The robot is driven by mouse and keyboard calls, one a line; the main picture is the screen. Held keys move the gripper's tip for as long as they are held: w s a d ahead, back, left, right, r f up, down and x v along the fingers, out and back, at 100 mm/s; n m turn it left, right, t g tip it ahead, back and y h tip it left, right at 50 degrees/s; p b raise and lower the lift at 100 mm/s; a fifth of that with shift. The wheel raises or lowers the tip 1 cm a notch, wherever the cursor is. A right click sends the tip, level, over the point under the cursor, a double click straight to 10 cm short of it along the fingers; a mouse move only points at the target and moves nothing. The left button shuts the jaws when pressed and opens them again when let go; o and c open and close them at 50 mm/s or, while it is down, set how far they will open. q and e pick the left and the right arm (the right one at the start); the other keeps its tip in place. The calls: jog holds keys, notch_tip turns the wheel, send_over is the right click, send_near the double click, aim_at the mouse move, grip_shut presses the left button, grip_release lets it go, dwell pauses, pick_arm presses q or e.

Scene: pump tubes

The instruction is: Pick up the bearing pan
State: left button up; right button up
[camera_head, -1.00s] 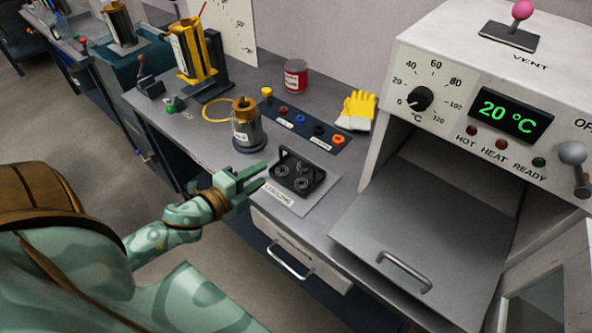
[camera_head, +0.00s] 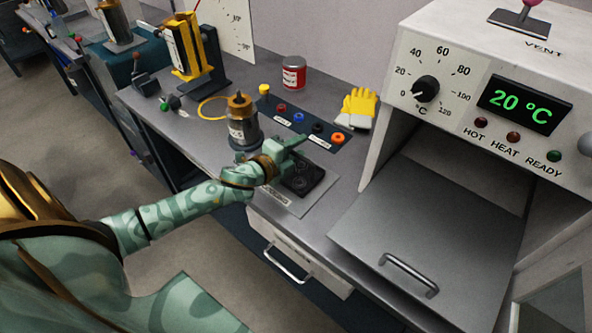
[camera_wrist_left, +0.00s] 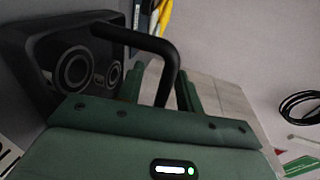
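The bearing pan (camera_head: 306,183) is a small black tray with round bearings in it, on a grey mat on the bench. In the head view my left gripper (camera_head: 288,152) reaches over it from the left and hides part of it. The left wrist view shows the pan (camera_wrist_left: 58,62) at the left and its raised black handle (camera_wrist_left: 166,52). There the fingers of my left gripper (camera_wrist_left: 160,86) stand apart, with the handle seen between them. I cannot see contact between fingers and handle. My right gripper is not in view.
A metal cylinder with a brass top (camera_head: 241,127) stands close behind my left gripper. Behind the pan are a dark strip of coloured rings (camera_head: 299,118), a red can (camera_head: 294,73) and yellow gloves (camera_head: 357,106). The oven (camera_head: 455,62) stands right, its door (camera_head: 425,235) lowered.

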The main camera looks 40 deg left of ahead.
pick_arm(q)
jog(key=shift+r, duration=0.1)
jog(key=shift+c, duration=0.4)
grip_shut()
